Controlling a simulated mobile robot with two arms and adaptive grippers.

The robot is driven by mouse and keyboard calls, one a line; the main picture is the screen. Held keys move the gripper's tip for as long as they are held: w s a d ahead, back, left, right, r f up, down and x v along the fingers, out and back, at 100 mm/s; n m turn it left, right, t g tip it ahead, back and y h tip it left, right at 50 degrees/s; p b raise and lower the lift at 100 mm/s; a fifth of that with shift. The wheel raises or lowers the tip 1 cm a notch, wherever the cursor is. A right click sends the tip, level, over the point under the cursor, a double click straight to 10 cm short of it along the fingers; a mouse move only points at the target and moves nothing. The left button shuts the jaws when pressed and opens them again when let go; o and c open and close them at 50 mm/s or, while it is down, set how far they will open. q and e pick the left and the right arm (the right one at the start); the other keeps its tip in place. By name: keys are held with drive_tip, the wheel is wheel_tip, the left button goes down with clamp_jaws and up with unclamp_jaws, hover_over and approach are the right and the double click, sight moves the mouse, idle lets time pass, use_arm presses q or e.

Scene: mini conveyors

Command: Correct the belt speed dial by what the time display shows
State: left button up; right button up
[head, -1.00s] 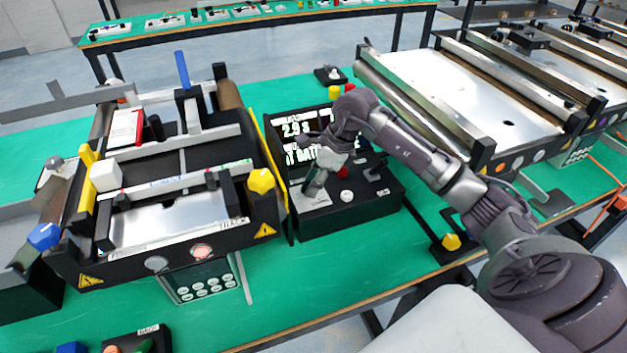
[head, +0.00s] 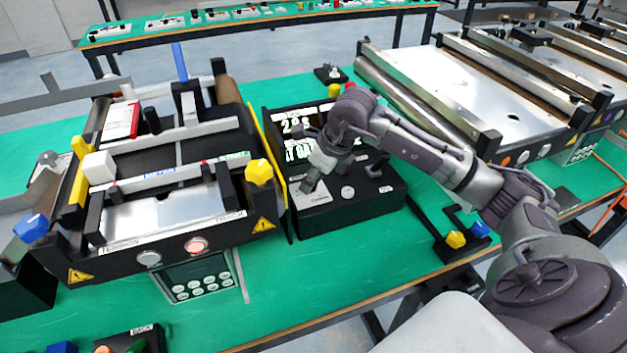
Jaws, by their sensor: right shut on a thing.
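A black control box (head: 345,212) stands on the green table, right of the mini conveyor. The time display (head: 298,124) at its back is lit in white digits, partly hidden by my right arm; it reads about 2.8 or 2.9 s, with a line of text below. My right gripper (head: 309,184) points down at the light plate on the left of the box top, shut on the belt speed dial. Its fingers hide the dial, so its setting cannot be read. My left gripper is not in view.
The mini conveyor (head: 165,212) with yellow (head: 259,172) and blue (head: 31,228) knobs is close on the left. A white knob (head: 347,192) and a black lever (head: 377,165) are beside my right gripper. Another conveyor (head: 470,85) stands behind my right arm.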

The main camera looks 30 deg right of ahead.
drive_tip(key=shift+m, duration=0.4)
drive_tip(key=shift+r, duration=0.1)
drive_tip(key=o, duration=1.2)
drive_tip(key=shift+c, duration=0.2)
drive_tip(key=v, duration=1.2)
drive_tip(key=shift+a, duration=0.1)
